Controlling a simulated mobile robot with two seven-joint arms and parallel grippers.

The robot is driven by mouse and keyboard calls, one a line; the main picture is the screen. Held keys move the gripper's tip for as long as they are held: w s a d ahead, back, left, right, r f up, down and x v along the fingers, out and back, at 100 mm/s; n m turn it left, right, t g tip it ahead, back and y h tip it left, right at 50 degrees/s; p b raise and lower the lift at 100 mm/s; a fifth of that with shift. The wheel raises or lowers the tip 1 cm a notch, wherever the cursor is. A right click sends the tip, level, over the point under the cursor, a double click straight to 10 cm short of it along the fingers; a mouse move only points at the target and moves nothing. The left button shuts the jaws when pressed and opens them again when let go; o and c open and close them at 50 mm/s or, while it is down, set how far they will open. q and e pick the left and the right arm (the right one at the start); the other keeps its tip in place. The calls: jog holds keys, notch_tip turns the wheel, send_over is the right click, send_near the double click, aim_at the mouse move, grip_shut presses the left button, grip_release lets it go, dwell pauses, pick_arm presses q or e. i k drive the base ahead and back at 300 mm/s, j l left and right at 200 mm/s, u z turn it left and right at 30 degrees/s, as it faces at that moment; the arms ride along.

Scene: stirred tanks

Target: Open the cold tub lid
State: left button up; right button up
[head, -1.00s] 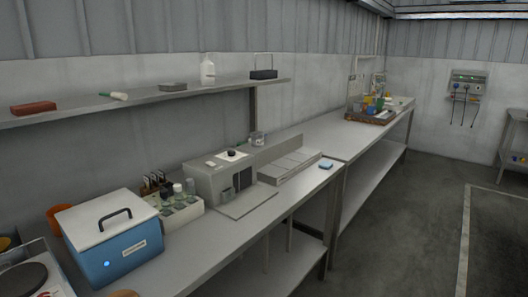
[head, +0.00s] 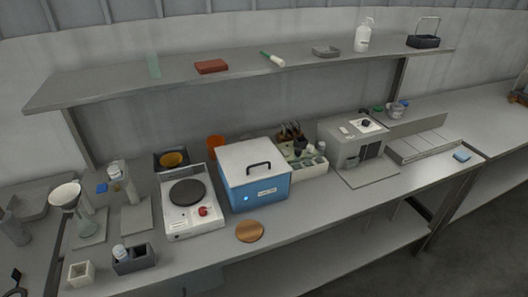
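The cold tub (head: 262,193) is a blue box with a small lit blue light and a white label on its front. It stands on the bench in the middle of the head view. Its white lid (head: 245,155) lies shut on top, with a dark arched handle (head: 259,165). Neither of my grippers shows in the head view.
A hot plate (head: 188,195) stands just left of the tub, and a tray of bottles (head: 305,160) and a grey instrument (head: 350,145) stand to its right. A round brown disc (head: 249,231) lies in front. A shelf (head: 120,84) runs above, behind the tub.

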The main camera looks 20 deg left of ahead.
aim_at(243, 163)
jog(key=u, duration=0.9)
jog(key=k+j+z, duration=0.2)
jog(key=j, duration=0.2)
jog(key=k+j+z, duration=0.15)
jog(key=j, duration=0.3)
